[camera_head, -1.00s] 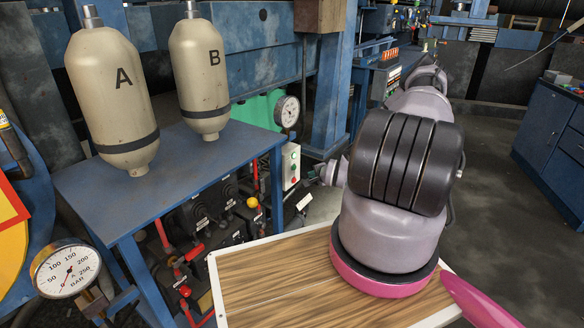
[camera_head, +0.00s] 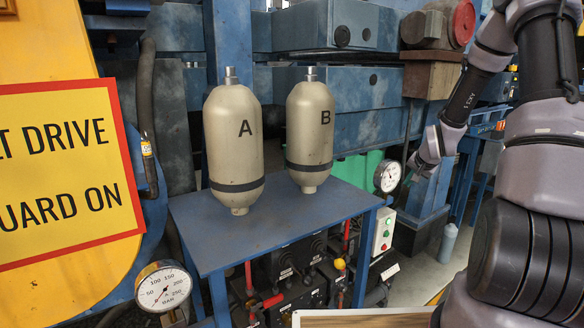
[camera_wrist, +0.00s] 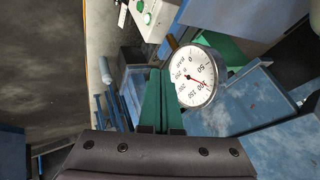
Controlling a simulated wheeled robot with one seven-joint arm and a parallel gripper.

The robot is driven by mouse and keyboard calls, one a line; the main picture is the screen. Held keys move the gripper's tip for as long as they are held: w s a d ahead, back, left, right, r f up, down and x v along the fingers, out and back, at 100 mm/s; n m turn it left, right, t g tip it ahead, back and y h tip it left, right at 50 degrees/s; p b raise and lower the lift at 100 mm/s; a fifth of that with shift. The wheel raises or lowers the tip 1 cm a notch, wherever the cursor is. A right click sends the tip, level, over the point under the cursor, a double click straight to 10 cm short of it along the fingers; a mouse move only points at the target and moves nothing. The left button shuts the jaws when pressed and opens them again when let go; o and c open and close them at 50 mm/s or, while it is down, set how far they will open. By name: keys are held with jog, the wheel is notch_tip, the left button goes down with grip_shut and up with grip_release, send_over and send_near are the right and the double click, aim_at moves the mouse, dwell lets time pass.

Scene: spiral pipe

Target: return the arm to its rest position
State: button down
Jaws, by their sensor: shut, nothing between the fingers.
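My arm (camera_head: 545,150) stands at the right of the head view, raised and bent, with its forearm reaching down and left. Its end is near the pressure gauge (camera_head: 387,176) beside the blue table. My gripper (camera_wrist: 159,100) shows in the wrist view as two green fingers pressed together, shut and empty. The same gauge (camera_wrist: 195,77) is just right of the fingers there; I cannot tell the distance between them. In the head view the fingertips are too small to make out clearly.
Two beige tanks, A (camera_head: 234,145) and B (camera_head: 310,130), stand upright on the blue table (camera_head: 250,236). A button box (camera_head: 383,231) is at its right side. Another gauge (camera_head: 163,287) is at front left. A yellow guard sign (camera_head: 60,170) fills the left.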

jog(key=s+a+r+n, duration=0.1)
jog(key=s+a+r, duration=0.3)
jog(key=s+r, duration=0.45)
jog(key=s+a+r+n, duration=0.2)
jog(key=s+a+r, duration=0.25)
jog(key=r, duration=0.75)
jog(key=s+a+r+y, duration=0.1)
jog(key=s+a+r, duration=0.2)
jog(key=s, duration=0.7)
jog(key=s+a+r+n+y, duration=0.1)
jog(key=s+a+r, duration=0.2)
jog(key=s, duration=0.7)
notch_tip(320, 180, up, 2)
jog(key=shift+s+a+r+n+g, duration=0.2)
jog(key=shift+n+g, duration=0.1)
